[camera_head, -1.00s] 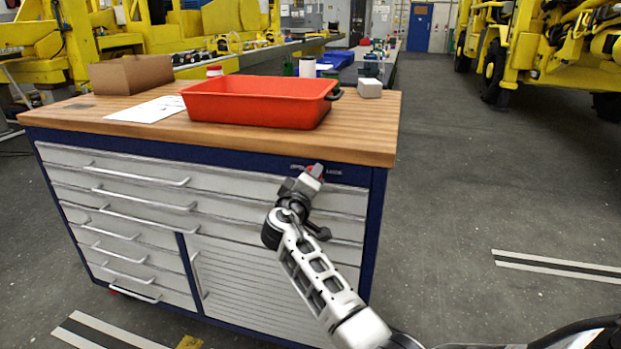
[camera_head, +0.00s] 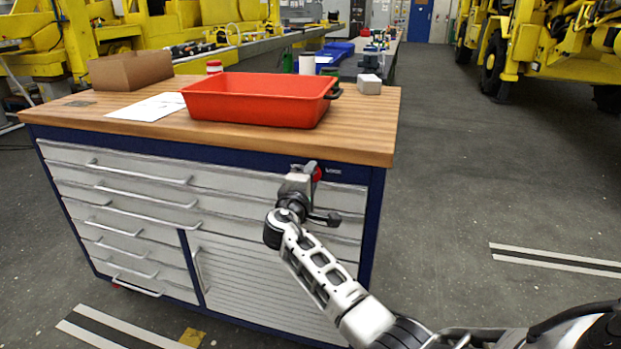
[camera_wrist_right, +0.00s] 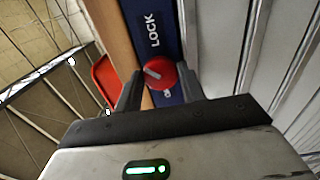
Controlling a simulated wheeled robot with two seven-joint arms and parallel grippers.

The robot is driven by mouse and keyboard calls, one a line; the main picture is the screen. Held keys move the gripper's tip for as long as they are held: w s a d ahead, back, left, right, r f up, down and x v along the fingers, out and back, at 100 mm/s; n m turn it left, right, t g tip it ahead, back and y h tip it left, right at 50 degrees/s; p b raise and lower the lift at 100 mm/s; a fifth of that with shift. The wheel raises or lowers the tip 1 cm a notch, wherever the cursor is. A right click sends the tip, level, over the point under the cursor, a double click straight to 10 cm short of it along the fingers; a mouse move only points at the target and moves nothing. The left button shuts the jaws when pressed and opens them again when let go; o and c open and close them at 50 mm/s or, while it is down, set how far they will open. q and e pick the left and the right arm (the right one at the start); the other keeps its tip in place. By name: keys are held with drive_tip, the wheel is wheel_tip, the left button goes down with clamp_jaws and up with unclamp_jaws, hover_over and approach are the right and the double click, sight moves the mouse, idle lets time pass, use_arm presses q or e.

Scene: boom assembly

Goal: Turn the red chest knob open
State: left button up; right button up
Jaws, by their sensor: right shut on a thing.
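The red knob (camera_head: 317,173) sits on the blue top strip of the tool chest (camera_head: 380,200), beside the word LOCK. In the right wrist view the round red knob (camera_wrist_right: 160,74) has a pale mark across its face. My right gripper (camera_head: 308,170) is at the knob, with its fingers on either side of it. In the wrist view the fingers of my right gripper (camera_wrist_right: 162,90) are shut on the knob. The lettering at the knob's other end is mostly hidden. My left gripper is not in view.
The chest has several grey drawers with bar handles and a ribbed door (camera_head: 255,280). On its wooden top stand a red tray (camera_head: 255,105), a cardboard box (camera_head: 130,71), white paper (camera_head: 148,107) and a small grey block (camera_head: 369,84).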

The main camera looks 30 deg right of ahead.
idle(0.3)
drive_tip(key=o, duration=1)
drive_tip(key=shift+c, duration=0.2)
drive_tip(key=b+v, duration=0.1)
drive_tip(key=v, duration=1.5)
drive_tip(key=s+a+f+y, duration=0.2)
drive_tip(key=s+f+y, duration=0.2)
drive_tip(key=f, duration=0.4)
drive_tip(key=s+a+f+y, duration=0.2)
drive_tip(key=s+f+y, duration=0.25)
drive_tip(key=f, duration=0.35)
drive_tip(key=s+a+f+m+y, duration=0.2)
drive_tip(key=s+a+m+y, duration=0.1)
drive_tip(key=s, duration=0.4)
drive_tip(key=s+a+f+m+y, duration=0.2)
drive_tip(key=s+a+m+y, duration=0.1)
drive_tip(key=s+a+y, duration=0.2)
drive_tip(key=shift+s+a+g+y, duration=0.35)
drive_tip(key=shift+s+g+y, duration=0.1)
drive_tip(key=shift+s, duration=0.6)
